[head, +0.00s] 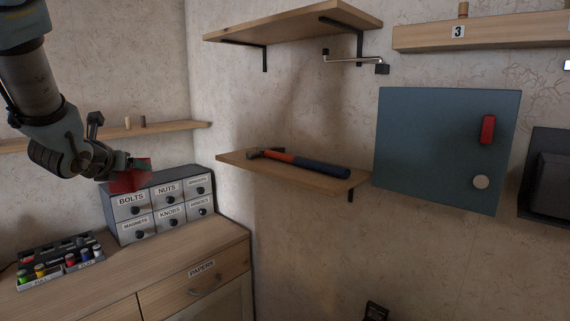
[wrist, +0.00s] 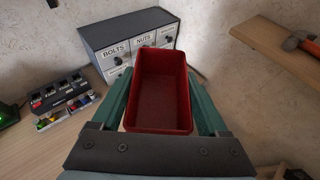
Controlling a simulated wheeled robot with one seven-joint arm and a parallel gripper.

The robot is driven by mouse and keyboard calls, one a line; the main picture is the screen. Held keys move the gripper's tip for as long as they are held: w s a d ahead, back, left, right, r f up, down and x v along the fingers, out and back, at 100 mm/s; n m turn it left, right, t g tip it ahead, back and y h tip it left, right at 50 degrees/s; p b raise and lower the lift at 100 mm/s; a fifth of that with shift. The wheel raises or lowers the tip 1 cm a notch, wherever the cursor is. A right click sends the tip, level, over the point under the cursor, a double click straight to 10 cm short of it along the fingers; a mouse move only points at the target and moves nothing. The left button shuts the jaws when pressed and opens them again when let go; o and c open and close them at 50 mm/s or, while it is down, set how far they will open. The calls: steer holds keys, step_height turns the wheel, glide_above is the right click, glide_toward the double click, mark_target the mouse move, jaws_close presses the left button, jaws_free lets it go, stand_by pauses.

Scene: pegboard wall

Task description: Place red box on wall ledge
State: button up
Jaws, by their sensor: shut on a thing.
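The red box (wrist: 160,112) is an open-topped, empty bin in the wrist view, with a green finger along each of its two sides. My gripper (wrist: 160,110) is shut on it. In the head view my gripper (head: 118,172) holds the red box (head: 130,179) in front of the drawer cabinet, at the left. Part of the box is hidden by my gripper there. A wooden wall ledge (head: 230,159) with a hammer (head: 300,162) lying on it is to the right. A long narrow ledge (head: 175,129) runs along the left wall behind my arm.
The labelled drawer cabinet (head: 165,203) stands on the wooden counter (head: 120,270), beside a rack of coloured batteries (head: 60,262). An upper shelf (head: 290,22) hangs above the hammer's ledge. A blue panel (head: 440,150) with a red handle is on the right wall.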

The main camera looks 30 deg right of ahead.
steer(key=w+a+f+n+y, duration=0.2)
steer(key=a+f, duration=0.4)
steer(key=f, duration=0.4)
steer(key=w+a+f+n+t+y, duration=0.1)
steer(key=w+a+f+n+y, duration=0.1)
steer(key=a+f, duration=0.5)
step_height(320, 180, down, 4)
steer(key=shift+f+n+t+y, duration=0.1)
steer(key=shift+n+t+y, duration=0.2)
steer(key=shift+n+y, duration=0.45)
steer(key=shift+f+b, duration=0.1)
steer(key=shift+b, duration=0.3)
